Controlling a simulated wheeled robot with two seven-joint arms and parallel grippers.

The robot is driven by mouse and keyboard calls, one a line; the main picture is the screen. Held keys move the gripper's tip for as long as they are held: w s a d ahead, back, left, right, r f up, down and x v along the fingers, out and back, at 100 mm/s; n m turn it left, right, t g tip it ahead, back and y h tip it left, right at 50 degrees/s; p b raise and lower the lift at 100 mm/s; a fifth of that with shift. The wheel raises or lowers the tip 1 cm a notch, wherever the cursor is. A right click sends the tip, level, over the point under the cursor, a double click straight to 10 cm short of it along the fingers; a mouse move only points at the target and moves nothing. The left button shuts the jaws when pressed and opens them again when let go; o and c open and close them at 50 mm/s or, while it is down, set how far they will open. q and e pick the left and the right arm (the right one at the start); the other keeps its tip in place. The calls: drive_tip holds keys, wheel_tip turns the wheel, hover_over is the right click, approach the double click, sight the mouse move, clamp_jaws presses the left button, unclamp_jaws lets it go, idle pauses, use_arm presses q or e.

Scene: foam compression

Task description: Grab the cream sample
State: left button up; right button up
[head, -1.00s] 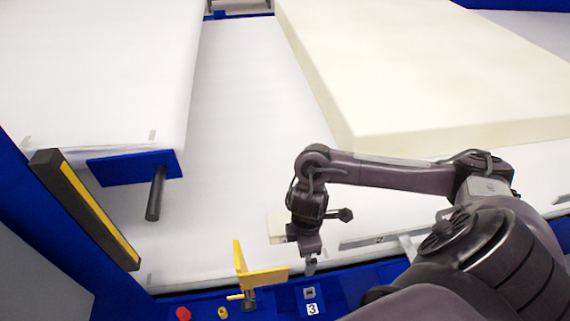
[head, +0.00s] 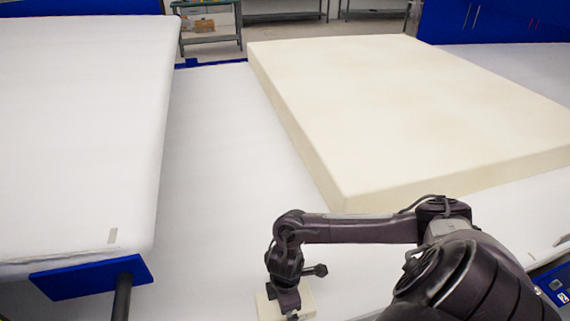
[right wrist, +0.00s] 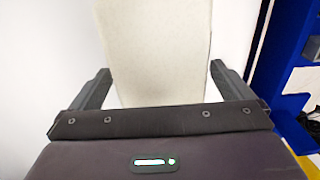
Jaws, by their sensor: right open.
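The cream sample (head: 307,302) is a small pale block on the white surface at the bottom of the head view, partly hidden by my right gripper (head: 291,312). In the right wrist view the sample (right wrist: 155,45) stretches away from the gripper, centred ahead of the palm. My right gripper (right wrist: 159,69) is open there, with one finger on each side of the sample. A gap shows between each finger and the block, and nothing is held. My left gripper is not in view.
A large cream foam slab (head: 400,110) lies on the white bed (head: 215,150) beyond my arm. A raised white slab (head: 80,120) with a blue plate (head: 85,280) stands at left. A blue frame (right wrist: 277,75) is at right in the right wrist view.

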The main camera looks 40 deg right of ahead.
drive_tip(key=shift+f, duration=0.55)
drive_tip(key=c, duration=0.9)
drive_tip(key=shift+r, duration=0.15)
